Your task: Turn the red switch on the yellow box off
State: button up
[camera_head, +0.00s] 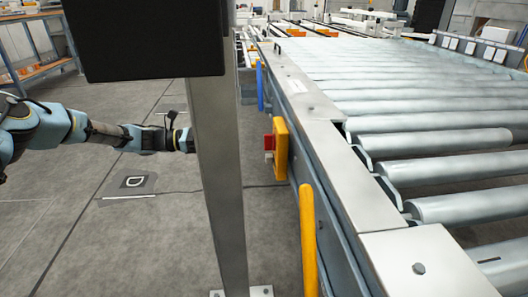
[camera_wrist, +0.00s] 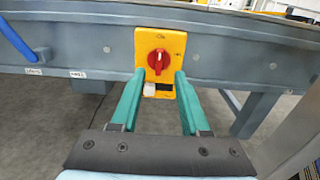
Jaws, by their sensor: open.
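The yellow box (camera_wrist: 174,44) is fixed to the grey side frame of the conveyor, in the upper middle of the wrist view. Its red switch (camera_wrist: 158,60) is a round rotary knob on the front face. In the head view the yellow box (camera_head: 280,148) shows edge-on, with the red switch (camera_head: 268,142) sticking out to the left. My gripper (camera_wrist: 158,80) is open, its two green fingers pointing at the box below and either side of the knob, apparently not touching it. In the head view my gripper's fingers are hidden behind the metal post.
A grey metal post (camera_head: 217,170) with a black panel (camera_head: 145,35) stands between the head camera and my gripper. The roller conveyor (camera_head: 440,140) fills the right side. A yellow upright bar (camera_head: 308,240) stands by its frame. The floor at left is clear.

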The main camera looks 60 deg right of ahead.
aim_at(269, 142)
jog(key=b+x, duration=0.2)
jog(key=x, duration=0.8)
jog(key=shift+s+d, duration=0.25)
jog(key=shift+s, duration=0.05)
grip_shut()
